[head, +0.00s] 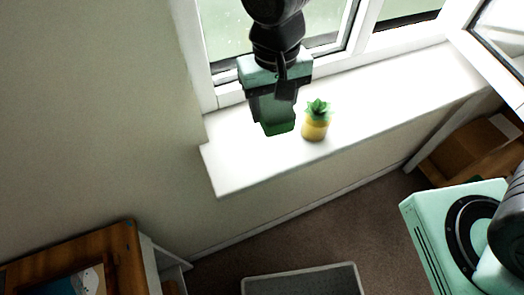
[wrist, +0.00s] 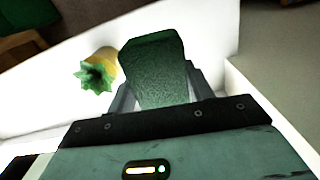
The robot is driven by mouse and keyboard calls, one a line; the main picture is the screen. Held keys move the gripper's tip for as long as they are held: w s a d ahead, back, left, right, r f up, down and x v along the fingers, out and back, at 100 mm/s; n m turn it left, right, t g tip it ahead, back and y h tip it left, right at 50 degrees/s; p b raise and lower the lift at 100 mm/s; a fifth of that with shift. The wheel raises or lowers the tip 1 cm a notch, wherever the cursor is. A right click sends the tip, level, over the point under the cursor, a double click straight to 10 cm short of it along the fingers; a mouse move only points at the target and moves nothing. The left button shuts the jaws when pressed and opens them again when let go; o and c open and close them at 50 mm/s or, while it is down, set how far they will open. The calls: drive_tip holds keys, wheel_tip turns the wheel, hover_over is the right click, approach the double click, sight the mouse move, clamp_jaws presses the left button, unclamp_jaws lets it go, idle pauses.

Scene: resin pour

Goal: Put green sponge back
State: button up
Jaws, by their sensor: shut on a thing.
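The green sponge (wrist: 157,72) is held between the two fingers of my gripper (wrist: 158,95) in the wrist view. In the head view the sponge (head: 278,122) shows below my gripper (head: 274,108), over the left part of the white windowsill (head: 232,172). My gripper is shut on the sponge. I cannot tell whether the sponge's lower end touches the sill. My gripper and arm hide part of the sponge in the head view.
A yellow pineapple-shaped ornament with green leaves (head: 315,122) stands on the sill just right of the sponge; it also shows in the wrist view (wrist: 100,70). The window frame (head: 360,35) is close behind. The sill is clear further right. A grey bin (head: 300,280) stands below.

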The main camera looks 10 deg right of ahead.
sight(267, 150)
drive_tip(key=shift+s+a+f+n, duration=0.5)
drive_tip(key=shift+s+a+f, duration=0.05)
drive_tip(key=shift+s+f, duration=0.05)
wheel_tip(267, 150, down, 4)
drive_tip(key=shift+r+p, duration=0.1)
drive_tip(key=shift+p, duration=0.45)
drive_tip(key=shift+f+p, duration=0.45)
drive_tip(key=shift+f, duration=2)
drive_tip(key=shift+f, duration=0.2)
drive_tip(key=o, duration=1.1)
drive_tip(key=shift+r, duration=0.1)
